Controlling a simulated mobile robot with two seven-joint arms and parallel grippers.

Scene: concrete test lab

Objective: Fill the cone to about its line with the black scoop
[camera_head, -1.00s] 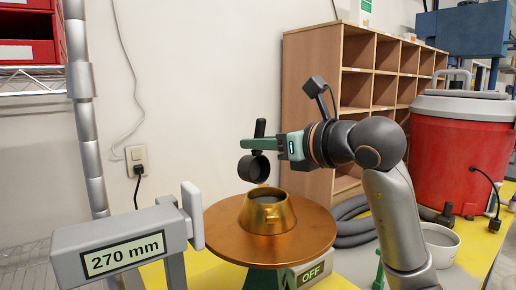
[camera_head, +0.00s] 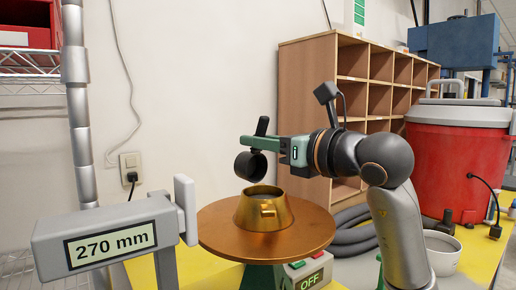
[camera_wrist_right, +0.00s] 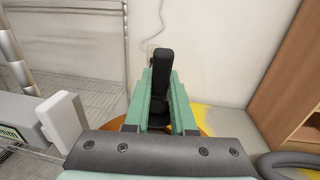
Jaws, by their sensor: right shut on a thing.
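My right gripper (camera_head: 250,142) is shut on the black scoop (camera_head: 251,166), whose handle rises between the green fingers. The scoop's cup hangs just above and slightly left of the cone's mouth, apart from it, and looks tilted. Its contents are hidden. In the right wrist view the scoop's handle (camera_wrist_right: 159,68) stands between the fingers. My left gripper is not visible.
A grey gauge reading 270 mm (camera_head: 110,246) stands at the left. A box marked OFF (camera_head: 309,276) is at the table's front. A white bowl (camera_head: 441,254), a grey hose (camera_head: 352,238) and a red drum (camera_head: 458,165) are at the right. Wooden shelves (camera_head: 306,110) stand behind.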

